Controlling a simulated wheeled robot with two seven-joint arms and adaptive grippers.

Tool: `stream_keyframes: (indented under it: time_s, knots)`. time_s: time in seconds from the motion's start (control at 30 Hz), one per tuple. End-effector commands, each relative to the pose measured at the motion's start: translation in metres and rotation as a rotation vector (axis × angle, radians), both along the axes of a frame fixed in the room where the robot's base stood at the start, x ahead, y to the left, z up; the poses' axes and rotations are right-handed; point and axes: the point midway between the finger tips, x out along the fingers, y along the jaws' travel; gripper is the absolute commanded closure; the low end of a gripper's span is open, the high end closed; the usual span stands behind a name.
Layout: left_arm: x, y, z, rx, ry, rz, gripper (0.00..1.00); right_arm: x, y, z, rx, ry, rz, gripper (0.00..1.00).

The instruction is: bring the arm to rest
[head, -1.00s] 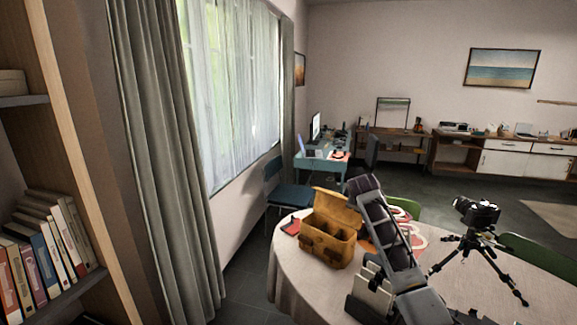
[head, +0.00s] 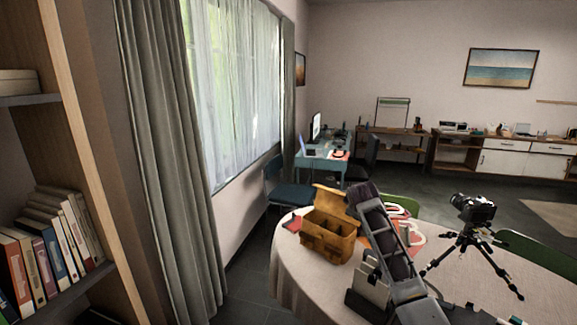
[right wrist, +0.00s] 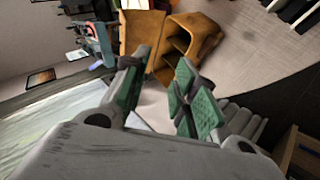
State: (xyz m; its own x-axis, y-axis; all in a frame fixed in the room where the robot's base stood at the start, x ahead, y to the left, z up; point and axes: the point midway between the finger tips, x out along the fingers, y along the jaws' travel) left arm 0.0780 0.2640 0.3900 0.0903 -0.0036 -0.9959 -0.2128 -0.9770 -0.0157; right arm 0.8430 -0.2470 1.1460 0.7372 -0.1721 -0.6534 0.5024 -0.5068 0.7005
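My right arm (head: 385,240) reaches in from the bottom of the head view, slanting up over the round table (head: 295,275). In the right wrist view my right gripper (right wrist: 163,92) has its two green-padded fingers apart, with nothing seen between the pads. A yellow-brown bag (head: 328,238) with its lid up stands on the table, just left of the arm in the head view. The bag also shows beyond the fingers in the right wrist view (right wrist: 190,40). My left gripper is not in view.
A black camera (head: 473,208) on a small tripod (head: 468,250) stands right of the arm. A pale holder (head: 368,287) is partly hidden beside the arm. A bookshelf (head: 70,290) and curtain (head: 165,170) are at the left. Green chairs (head: 540,255) border the table.

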Motion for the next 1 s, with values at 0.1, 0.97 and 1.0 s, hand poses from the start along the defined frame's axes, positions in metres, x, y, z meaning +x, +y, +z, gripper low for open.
stream_keyframes:
  time_s: [0.1,0.97,1.0]
  knots:
    - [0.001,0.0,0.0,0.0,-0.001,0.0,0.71,-0.007,0.001,-0.011,0.015,0.009,-0.008,0.72]
    - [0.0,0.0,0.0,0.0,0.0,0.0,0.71,-0.134,0.019,-0.145,0.235,0.133,-0.138,0.72]
    - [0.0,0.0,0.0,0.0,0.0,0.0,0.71,-0.142,0.02,-0.15,0.245,0.139,-0.146,0.72]
